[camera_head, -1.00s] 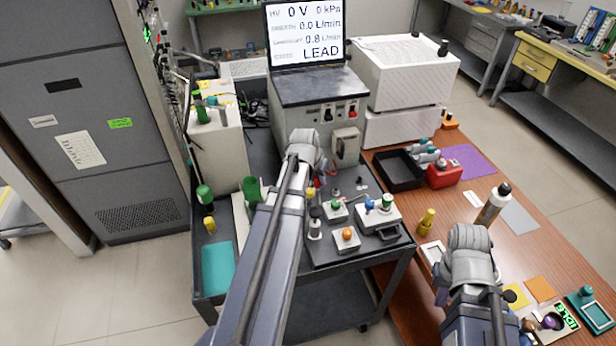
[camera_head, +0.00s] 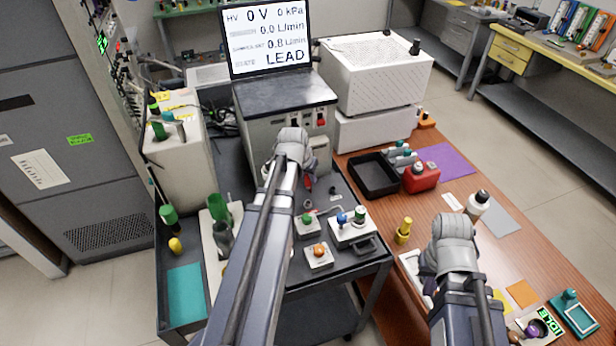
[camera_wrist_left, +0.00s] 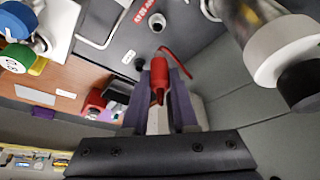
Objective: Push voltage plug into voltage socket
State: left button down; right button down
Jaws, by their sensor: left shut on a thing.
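My left gripper (camera_wrist_left: 160,112) is shut on a red voltage plug (camera_wrist_left: 159,78) in the left wrist view, with a thin red cable (camera_wrist_left: 180,64) running from it. A dark round fitting (camera_wrist_left: 140,62) lies just beyond the plug, apart from it; I cannot tell whether it is the voltage socket.
The black cart (camera_head: 352,276) carries a module with an orange knob (camera_head: 319,251) and one with blue and green knobs. In the left wrist view, a large white-and-black cylinder (camera_wrist_left: 280,45) is close at the right.

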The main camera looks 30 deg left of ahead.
aim_at(307, 186)
pick_arm(q)
jog(key=shift+f+b, duration=2.85)
jog(key=shift+s+f+b, duration=0.1)
jog(key=shift+f+b, duration=1.4)
jog(key=c, duration=0.6)
grip_release()
jog(key=shift+r, duration=0.15)
jog(key=p+v, duration=0.7)
jog(key=shift+r, duration=0.25)
jog(key=shift+s+r+p, duration=0.1)
jog(key=shift+s+p, duration=0.05)
jog(key=shift+p, duration=0.15)
